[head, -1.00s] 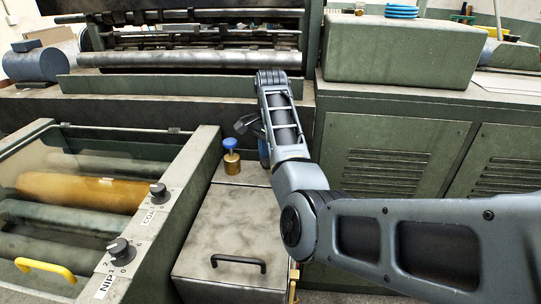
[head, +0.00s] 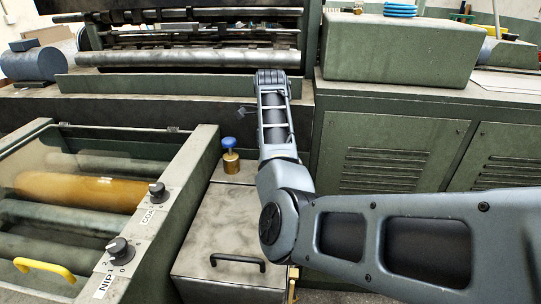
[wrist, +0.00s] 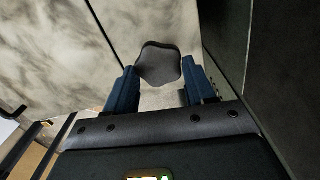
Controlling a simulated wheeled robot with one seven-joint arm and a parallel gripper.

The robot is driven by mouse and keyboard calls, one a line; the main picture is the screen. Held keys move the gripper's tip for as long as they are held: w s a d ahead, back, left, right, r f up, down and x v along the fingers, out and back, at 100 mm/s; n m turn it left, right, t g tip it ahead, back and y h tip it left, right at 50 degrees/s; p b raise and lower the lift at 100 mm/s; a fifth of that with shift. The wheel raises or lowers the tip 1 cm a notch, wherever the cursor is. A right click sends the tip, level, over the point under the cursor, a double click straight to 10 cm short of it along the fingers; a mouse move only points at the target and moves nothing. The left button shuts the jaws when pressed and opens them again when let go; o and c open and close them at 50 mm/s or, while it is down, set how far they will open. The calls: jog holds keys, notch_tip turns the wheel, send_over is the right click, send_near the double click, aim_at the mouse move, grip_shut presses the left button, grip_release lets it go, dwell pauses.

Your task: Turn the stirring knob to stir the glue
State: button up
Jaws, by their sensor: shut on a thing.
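In the wrist view, a dark lobed knob (wrist: 160,65), taken to be the stirring knob, stands over a pale mottled metal surface. My gripper (wrist: 161,83) has its two blue fingers on either side of the knob and is shut on it. In the head view, my forearm hides the gripper and this knob. The grey lid (head: 228,225) of the box below is partly covered by my arm.
A blue-topped brass fitting (head: 230,160) stands on the box, left of my forearm. A black handle (head: 238,261) is at the lid's front. The roller unit (head: 185,185) with COAT and NIP dials stands left. A green cabinet (head: 385,150) stands right.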

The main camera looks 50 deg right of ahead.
jog(key=m, duration=0.6)
jog(key=shift+a, duration=0.2)
jog(key=m+b, duration=0.1)
jog(key=m, duration=0.4)
jog(key=shift+w+a+b, duration=0.1)
jog(key=shift+b, duration=0.2)
jog(key=shift+m, duration=0.3)
jog(key=o, duration=1)
jog(key=shift+o, duration=0.2)
jog(key=shift+r+b, duration=0.55)
jog(key=shift+r, duration=3.35)
